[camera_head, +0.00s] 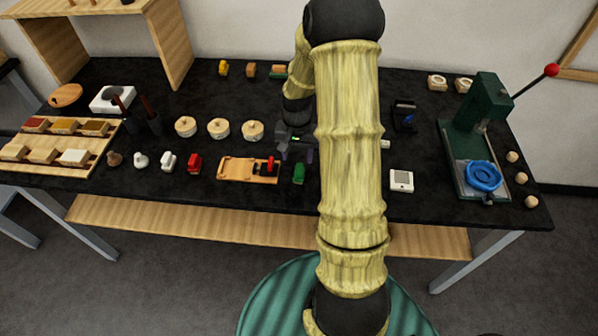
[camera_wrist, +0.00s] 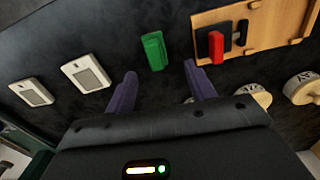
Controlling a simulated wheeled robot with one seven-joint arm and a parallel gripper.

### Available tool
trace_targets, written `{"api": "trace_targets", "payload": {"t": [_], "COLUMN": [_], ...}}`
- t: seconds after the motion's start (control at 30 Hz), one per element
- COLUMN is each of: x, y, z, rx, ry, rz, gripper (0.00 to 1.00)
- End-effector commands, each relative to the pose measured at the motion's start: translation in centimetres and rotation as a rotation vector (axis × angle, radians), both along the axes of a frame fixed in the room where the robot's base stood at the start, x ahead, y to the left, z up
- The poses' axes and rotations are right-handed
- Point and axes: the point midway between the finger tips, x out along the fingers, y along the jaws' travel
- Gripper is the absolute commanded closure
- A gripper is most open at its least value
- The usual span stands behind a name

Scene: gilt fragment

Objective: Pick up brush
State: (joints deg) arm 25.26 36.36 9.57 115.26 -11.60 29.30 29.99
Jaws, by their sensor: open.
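My gripper (camera_head: 296,153) hangs over the middle of the black bench, its purple fingers apart and nothing seen between them. In the wrist view my gripper (camera_wrist: 160,70) is open, with a small green block-like object (camera_wrist: 153,50) just beyond the fingertips. The same green object (camera_head: 299,174) lies near the bench's front edge in the head view. I cannot tell whether it is the brush. Thin reddish-brown handles, possibly brushes, stand in a dark holder (camera_head: 155,125) at the left, well away from my gripper.
A wooden board with a red toggle clamp (camera_head: 235,168) lies left of the green object. A white square device (camera_head: 401,181) is to the right. Several round wooden pieces stand behind the board. A green press (camera_head: 480,110) stands at the right end of the bench (camera_head: 345,215).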

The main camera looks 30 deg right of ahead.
Motion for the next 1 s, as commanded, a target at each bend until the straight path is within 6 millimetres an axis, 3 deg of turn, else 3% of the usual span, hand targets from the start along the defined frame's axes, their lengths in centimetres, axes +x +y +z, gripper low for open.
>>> {"api": "trace_targets", "payload": {"t": [0.13,0.53,0.83,1.0], "x": [0.0,-0.2,-0.9,-0.9], "y": [0.0,0.0,0.0,0.0], "z": [-1.4,-1.9,-5.6,-6.7], "rx": [0.000,0.000,0.000,-0.001], "ry": [0.001,0.001,0.002,0.000], "rz": [0.001,0.000,0.000,0.001], "gripper": [0.45,0.45,0.45,0.45]}}
